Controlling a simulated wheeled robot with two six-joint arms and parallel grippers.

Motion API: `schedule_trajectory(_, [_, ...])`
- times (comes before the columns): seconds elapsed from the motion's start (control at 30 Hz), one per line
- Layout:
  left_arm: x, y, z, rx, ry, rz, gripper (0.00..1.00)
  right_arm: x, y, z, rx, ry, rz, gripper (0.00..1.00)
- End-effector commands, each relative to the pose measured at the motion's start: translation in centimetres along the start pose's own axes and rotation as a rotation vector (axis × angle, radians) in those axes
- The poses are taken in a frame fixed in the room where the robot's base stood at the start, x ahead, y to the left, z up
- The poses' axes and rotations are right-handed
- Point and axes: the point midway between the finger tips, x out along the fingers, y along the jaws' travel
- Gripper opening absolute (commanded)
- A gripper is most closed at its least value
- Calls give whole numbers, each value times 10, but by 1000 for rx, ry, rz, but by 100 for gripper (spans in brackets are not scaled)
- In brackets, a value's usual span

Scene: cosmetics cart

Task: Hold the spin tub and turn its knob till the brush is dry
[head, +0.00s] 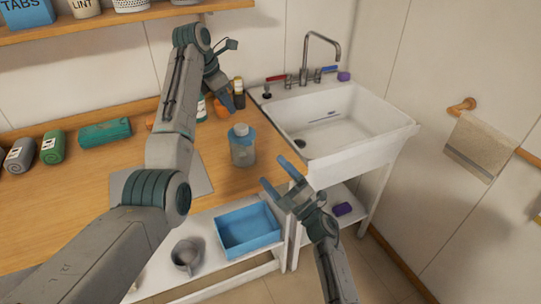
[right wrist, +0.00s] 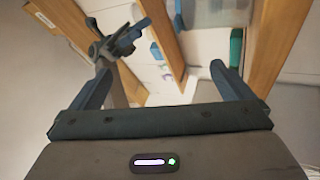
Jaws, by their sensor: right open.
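The spin tub (head: 242,152), a squat clear grey-blue jar, stands upright near the counter's front edge in the head view. Its blue knob (head: 240,130) is on top. I cannot make out a brush inside it. My left gripper (head: 228,102) is just behind and above the tub, pointing down and apart from it; its finger spacing is unclear. My right gripper (head: 279,180) is open and empty, in front of the counter edge, to the right of and lower than the tub. Its two fingers also show spread in the right wrist view (right wrist: 160,85).
Small bottles (head: 238,92) and an orange item (head: 221,108) stand behind the tub. A white sink (head: 345,150) is at the right. A blue bin (head: 248,228) and a grey jug (head: 186,254) sit on the lower shelf. Rolled towels (head: 53,147) lie at the left.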

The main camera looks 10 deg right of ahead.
Motion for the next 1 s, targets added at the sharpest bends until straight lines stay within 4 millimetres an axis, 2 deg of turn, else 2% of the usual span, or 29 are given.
schedule_trajectory(0.03, [0, 0, 0, 0, 0, 0, 36, 14, 11, -7, -115, 56, -12, 100])
schedule_trajectory(0.27, [0, 0, 0, 0, 0, 0, 36, 40, 0, -14, -605, 223, -184, 100])
schedule_trajectory(0.47, [0, 0, 0, 0, 0, 0, 36, 53, -10, -2, -1018, 367, -342, 100])
schedule_trajectory(0.6, [0, 0, 0, 0, 0, 0, 36, 58, -13, 14, -1273, 458, -454, 100])
schedule_trajectory(0.8, [0, 0, 0, 0, 0, 0, 36, 60, -12, 36, -1511, 546, -577, 100])
schedule_trajectory(1.0, [0, 0, 0, 0, 0, 0, 36, 61, -14, 44, -1591, 579, -627, 100])
